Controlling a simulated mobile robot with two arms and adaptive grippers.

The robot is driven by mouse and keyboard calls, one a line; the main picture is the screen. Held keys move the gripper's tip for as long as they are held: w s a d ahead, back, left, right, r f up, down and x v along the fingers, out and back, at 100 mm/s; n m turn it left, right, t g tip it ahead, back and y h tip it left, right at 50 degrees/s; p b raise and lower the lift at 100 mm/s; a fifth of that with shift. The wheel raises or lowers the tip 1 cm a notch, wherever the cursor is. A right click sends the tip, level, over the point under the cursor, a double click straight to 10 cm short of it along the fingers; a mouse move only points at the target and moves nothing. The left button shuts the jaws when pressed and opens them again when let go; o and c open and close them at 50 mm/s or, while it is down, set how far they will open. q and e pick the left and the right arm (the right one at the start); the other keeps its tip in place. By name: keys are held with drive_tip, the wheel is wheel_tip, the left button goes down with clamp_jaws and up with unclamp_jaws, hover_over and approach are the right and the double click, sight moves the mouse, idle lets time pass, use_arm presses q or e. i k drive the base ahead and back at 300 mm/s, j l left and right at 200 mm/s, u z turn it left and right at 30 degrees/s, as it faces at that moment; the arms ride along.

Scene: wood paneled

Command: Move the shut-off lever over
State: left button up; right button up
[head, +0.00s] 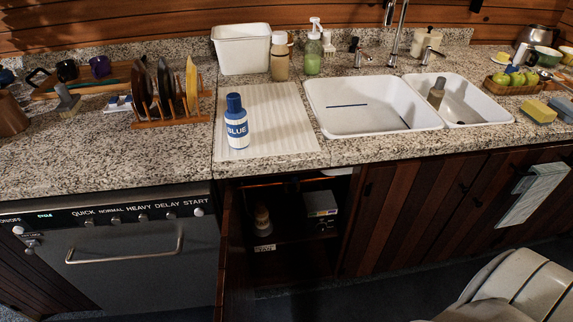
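I cannot make out a shut-off lever for certain in the head view. The cabinet under the sink (290,262) stands open, and its inside is dark. A small bottle (262,222) and a grey box (321,204) are inside it, and the upper part is in deep shadow. A small knob-like fitting (32,243) is at the left end of the dishwasher panel; I cannot tell what it is.
The open cabinet door (231,255) juts forward beside the dishwasher (140,262). A blue-and-white bottle (237,128) stands on the ribbed drainboard (285,125), left of the white sink (365,105). A plate rack (170,120) is further left. A towel (533,192) hangs on the right cabinets.

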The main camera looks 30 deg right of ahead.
sight(294, 186)
drive_tip(key=z, duration=1)
